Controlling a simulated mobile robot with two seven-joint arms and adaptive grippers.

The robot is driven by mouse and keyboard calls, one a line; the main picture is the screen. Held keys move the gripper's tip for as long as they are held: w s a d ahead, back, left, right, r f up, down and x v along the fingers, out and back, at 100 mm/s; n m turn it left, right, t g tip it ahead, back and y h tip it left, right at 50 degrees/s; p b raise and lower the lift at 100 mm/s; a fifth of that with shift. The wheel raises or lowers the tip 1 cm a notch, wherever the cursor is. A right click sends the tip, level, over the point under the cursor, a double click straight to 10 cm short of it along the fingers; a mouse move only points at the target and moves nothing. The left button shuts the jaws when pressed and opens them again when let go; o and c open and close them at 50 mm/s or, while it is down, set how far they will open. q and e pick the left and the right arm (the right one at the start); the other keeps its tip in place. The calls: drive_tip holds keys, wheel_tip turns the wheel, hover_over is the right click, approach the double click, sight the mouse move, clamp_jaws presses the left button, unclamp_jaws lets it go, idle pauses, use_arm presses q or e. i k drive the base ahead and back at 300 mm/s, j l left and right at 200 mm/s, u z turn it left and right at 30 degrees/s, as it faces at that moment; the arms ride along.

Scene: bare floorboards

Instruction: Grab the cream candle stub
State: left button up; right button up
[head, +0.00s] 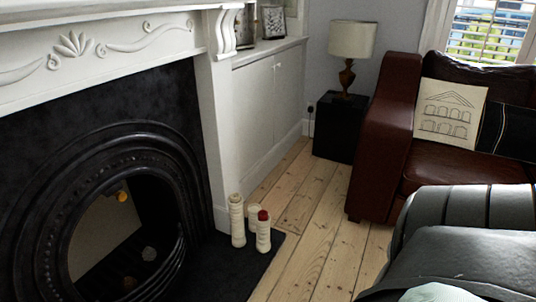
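A short cream piece (252,213), which looks like the candle stub, stands on the dark hearth at the right end of the fireplace. It is partly hidden behind two other pieces. A taller cream candle-like piece (237,222) stands to its left, and a cream piece with a dark red top (263,233) stands in front to its right. The three are close together; I cannot tell whether they touch. Neither of my grippers is in view.
The black fireplace (110,145) and hearth (238,262) fill the left. Bare floorboards (318,228) run right of the hearth. A brown leather sofa (390,120) and black padded seat (460,235) bound the right. A lamp (350,45) stands on a black side table (338,128).

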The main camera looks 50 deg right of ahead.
sight(234, 197)
drive_tip(key=z, duration=1.3)
drive_tip(key=i+l+u, duration=0.2)
drive_tip(key=i+l, duration=0.15)
drive_tip(key=l, duration=0.25)
drive_tip(key=i+l+u, duration=0.1)
drive_tip(key=l, duration=0.25)
drive_tip(key=i+l+u, duration=0.2)
drive_tip(key=i+l, duration=0.15)
drive_tip(key=l, duration=0.3)
drive_tip(key=i+l+u, duration=0.1)
drive_tip(key=l, duration=0.3)
